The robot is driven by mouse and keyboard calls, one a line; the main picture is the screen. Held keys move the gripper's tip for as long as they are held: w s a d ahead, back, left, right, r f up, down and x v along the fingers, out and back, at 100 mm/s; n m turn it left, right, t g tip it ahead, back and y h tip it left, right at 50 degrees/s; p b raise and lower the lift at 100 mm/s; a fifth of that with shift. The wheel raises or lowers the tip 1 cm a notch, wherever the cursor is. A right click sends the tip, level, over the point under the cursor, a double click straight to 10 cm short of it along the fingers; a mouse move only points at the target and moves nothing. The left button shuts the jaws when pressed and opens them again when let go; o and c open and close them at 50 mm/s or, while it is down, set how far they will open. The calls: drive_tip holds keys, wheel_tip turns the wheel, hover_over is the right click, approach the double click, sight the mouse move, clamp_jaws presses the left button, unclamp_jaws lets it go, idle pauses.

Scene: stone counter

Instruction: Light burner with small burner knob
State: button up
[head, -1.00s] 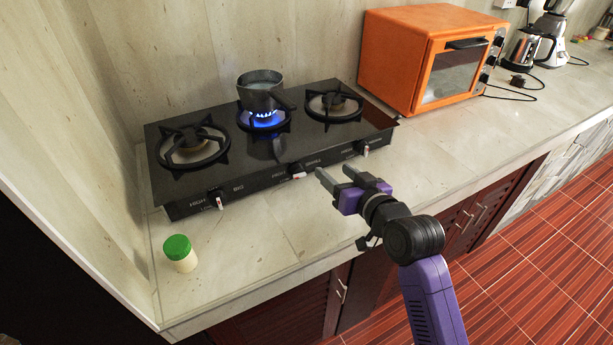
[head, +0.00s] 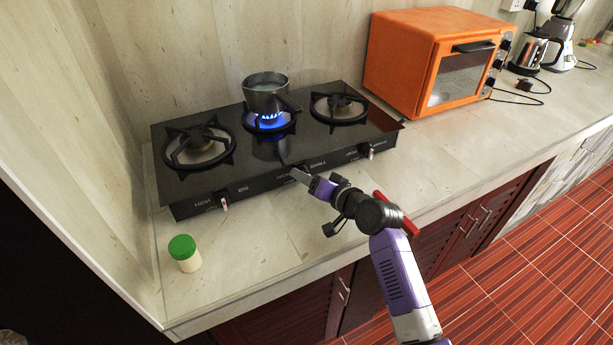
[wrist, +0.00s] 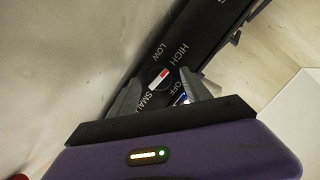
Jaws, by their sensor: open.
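The small burner knob (wrist: 159,77) shows a red-and-white mark in the wrist view, beside the printed words SMALL, HIGH, LOW and OFF. My gripper (wrist: 160,80) is open, with one finger on each side of the knob; I cannot tell whether they touch it. In the head view my gripper (head: 298,174) is at the middle of the stove's front panel and hides that knob. The black glass stove (head: 250,150) has three burners. The middle burner (head: 270,121) shows a blue flame under a dark pot (head: 266,94).
The left knob (head: 223,203) and right knob (head: 369,151) are on the same front panel. A green-lidded jar (head: 184,254) stands on the counter at front left. An orange oven (head: 435,62) stands right of the stove.

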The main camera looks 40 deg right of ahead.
drive_tip(key=shift+w+f, duration=0.15)
drive_tip(key=shift+w, duration=0.35)
drive_tip(key=shift+c, duration=0.2)
clamp_jaws()
drive_tip(key=shift+n+h, duration=0.4)
drive_tip(key=shift+n, duration=0.1)
drive_tip(key=shift+o, duration=0.2)
unclamp_jaws()
